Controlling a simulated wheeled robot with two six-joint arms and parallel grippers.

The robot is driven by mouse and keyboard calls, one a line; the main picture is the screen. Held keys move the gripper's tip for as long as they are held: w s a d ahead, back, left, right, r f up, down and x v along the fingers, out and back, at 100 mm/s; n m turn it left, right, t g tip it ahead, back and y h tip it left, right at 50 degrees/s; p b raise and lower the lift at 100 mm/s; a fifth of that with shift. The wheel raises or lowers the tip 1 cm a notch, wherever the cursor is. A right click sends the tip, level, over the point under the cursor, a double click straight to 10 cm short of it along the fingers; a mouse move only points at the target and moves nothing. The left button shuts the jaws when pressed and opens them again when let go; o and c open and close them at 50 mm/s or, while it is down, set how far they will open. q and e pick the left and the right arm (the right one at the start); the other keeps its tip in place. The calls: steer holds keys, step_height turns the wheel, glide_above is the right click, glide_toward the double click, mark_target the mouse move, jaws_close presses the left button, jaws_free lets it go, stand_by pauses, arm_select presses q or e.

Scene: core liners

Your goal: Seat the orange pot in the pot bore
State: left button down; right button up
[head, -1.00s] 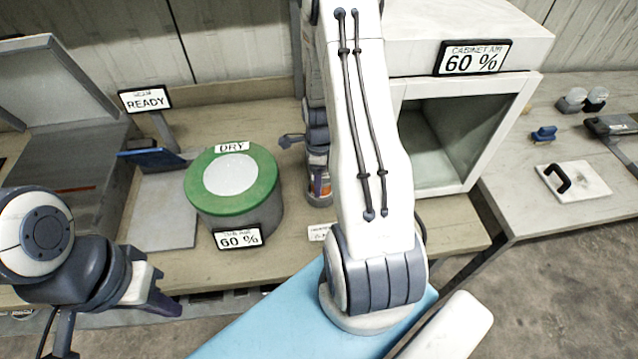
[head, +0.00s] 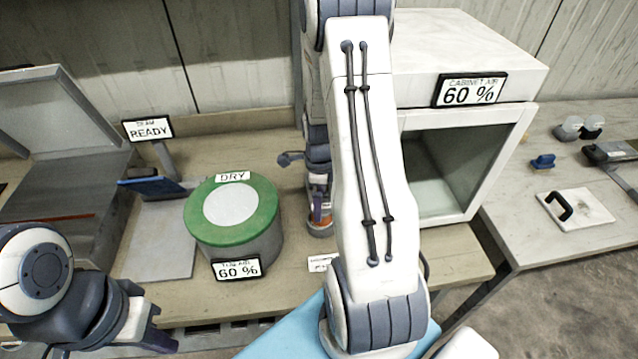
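A small patch of orange (head: 318,214) shows low at my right gripper, mostly hidden by the gripper and my white arm. It may be the orange pot, but its shape cannot be made out. My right gripper (head: 317,190) points down over the bench behind the arm; its fingers are too hidden to judge. A grey round part (head: 320,230) sits just under the orange; I cannot tell whether this is the pot bore. My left gripper (head: 164,326) is at the lower left, open and empty, in front of the bench edge.
A green-topped drum (head: 200,227) marked DRY stands left of the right gripper. An open-fronted cabinet (head: 525,112) marked 60 % stands to the right. A READY sign (head: 148,129) and an open-lidded box (head: 60,190) are at left. A side table (head: 540,225) holds small items.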

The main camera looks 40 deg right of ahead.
step_height(320, 180, up, 8)
steer(key=shift+r+b, duration=0.25)
steer(key=shift+b, duration=0.2)
steer(key=s+a+r+n, duration=0.1)
steer(key=a+r+n, duration=0.2)
steer(key=a+n, duration=0.6)
steer(key=s+a+r+n, duration=0.1)
steer(key=a+r+n, duration=0.1)
steer(key=a+n, duration=0.6)
steer(key=s+a+r+n+y, duration=0.1)
steer(key=s+a+r+n, duration=0.1)
steer(key=s+a+n, duration=1.2)
steer(key=n, duration=0.3)
steer(key=shift+s+r+n, duration=0.25)
steer(key=shift+r+n, duration=0.05)
steer(key=shift+r, duration=0.1)
